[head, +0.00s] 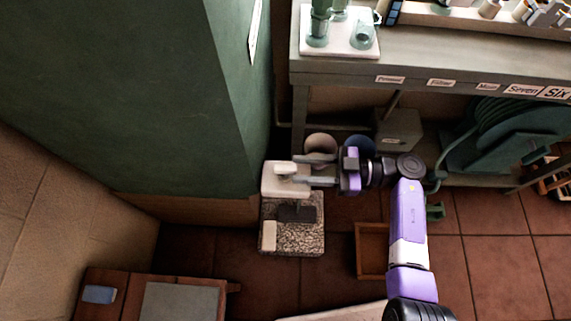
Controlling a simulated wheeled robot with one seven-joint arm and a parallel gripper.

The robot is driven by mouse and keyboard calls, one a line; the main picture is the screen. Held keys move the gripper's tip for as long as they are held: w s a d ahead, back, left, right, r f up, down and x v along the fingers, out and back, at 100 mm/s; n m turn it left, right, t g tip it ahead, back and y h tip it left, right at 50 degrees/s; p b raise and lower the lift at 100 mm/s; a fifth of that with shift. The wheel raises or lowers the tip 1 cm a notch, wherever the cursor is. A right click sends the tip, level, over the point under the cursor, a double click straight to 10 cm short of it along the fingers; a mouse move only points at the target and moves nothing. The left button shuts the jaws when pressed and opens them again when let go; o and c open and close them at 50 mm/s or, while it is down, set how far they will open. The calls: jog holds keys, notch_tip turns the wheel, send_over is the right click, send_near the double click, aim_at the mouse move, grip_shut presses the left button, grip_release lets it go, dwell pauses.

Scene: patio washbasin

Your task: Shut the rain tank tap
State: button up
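A large dark green body (130,90), which looks like the rain tank, fills the upper left. At its lower right is a pale block with a small white lever or knob (285,169) on top; this looks like the tap, but its exact setting cannot be told. The block sits above a speckled stone base (292,243). My gripper (304,170) reaches in from the right, its two grey fingers spread apart, with the tips beside the right side of the white knob. Nothing shows between the fingers, and whether they touch the knob is unclear.
A grey bench (430,62) with labels and items runs along the upper right. Under it stand a pale pot (320,146), a box (399,130) and a green hose reel (500,135). A wooden tray (371,262) lies on the tiled floor, and a wooden table (108,282) is lower left.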

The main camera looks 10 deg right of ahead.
aim_at(285, 168)
jog(key=shift+w+a, duration=0.25)
jog(key=shift+a, duration=0.9)
jog(key=shift+w+a, duration=0.2)
jog(key=shift+a, duration=0.9)
grip_shut()
